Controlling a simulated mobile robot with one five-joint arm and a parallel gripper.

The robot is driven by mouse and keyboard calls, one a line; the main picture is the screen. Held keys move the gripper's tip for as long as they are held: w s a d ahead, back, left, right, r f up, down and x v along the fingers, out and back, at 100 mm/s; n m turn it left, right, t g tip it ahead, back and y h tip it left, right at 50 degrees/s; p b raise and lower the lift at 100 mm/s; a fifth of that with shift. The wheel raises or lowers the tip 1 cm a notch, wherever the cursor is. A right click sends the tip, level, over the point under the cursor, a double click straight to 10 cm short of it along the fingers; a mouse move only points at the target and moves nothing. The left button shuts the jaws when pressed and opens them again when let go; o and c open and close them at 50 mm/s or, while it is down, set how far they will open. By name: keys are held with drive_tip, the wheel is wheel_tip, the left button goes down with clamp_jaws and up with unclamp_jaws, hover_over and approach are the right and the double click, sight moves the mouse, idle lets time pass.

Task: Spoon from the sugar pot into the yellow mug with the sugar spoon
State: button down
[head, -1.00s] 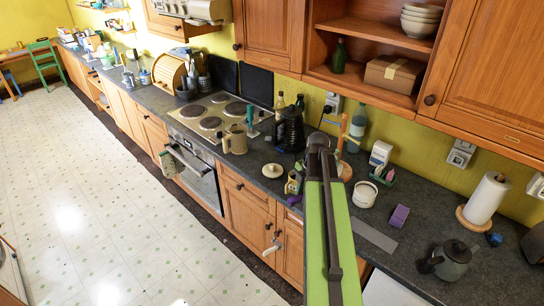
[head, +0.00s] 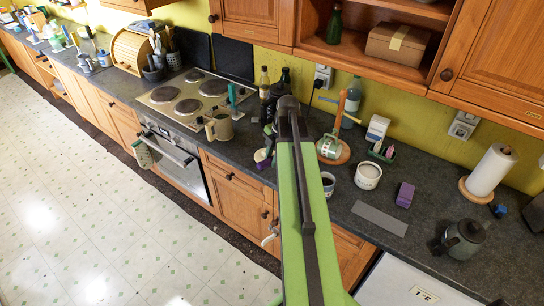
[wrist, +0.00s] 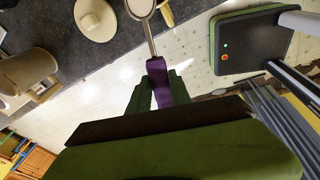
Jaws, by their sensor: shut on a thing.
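My gripper (wrist: 155,90) is shut on the purple handle of the sugar spoon (wrist: 159,78). The spoon's grey bowl (wrist: 140,8) points to the top edge of the wrist view; whether it holds sugar I cannot tell. In the head view my arm hides the gripper, and a bit of purple shows left of it. A white round pot (head: 368,176), likely the sugar pot, stands open on the counter right of my arm. I cannot pick out the yellow mug for certain; a small tan piece (wrist: 167,13) beside the spoon bowl is cut off by the frame.
A cream lid-like disc (wrist: 96,18) lies left of the spoon. A tan jug (head: 220,127) stands by the hob. A cup with dark contents (head: 328,184) is beside the white pot.

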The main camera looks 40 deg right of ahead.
wheel_tip(320, 180, down, 4)
drive_tip(key=b, duration=0.2)
drive_tip(key=shift+d+r+b, duration=0.1)
drive_tip(key=shift+r+b, duration=0.15)
drive_tip(key=shift+b, duration=0.05)
drive_tip(key=shift+s+d+r, duration=0.15)
drive_tip(key=shift+s+r, duration=0.1)
drive_tip(key=shift+s+d+r+t+y, duration=0.2)
drive_tip(key=shift+d+r+t+y, duration=0.1)
drive_tip(key=shift+t+y, duration=0.25)
drive_tip(key=shift+s+d+r+t+y, duration=0.2)
drive_tip(key=shift+r+t+y, duration=0.1)
drive_tip(key=shift+t+y, duration=0.2)
drive_tip(key=shift+a+r, duration=0.15)
drive_tip(key=shift+r, duration=0.15)
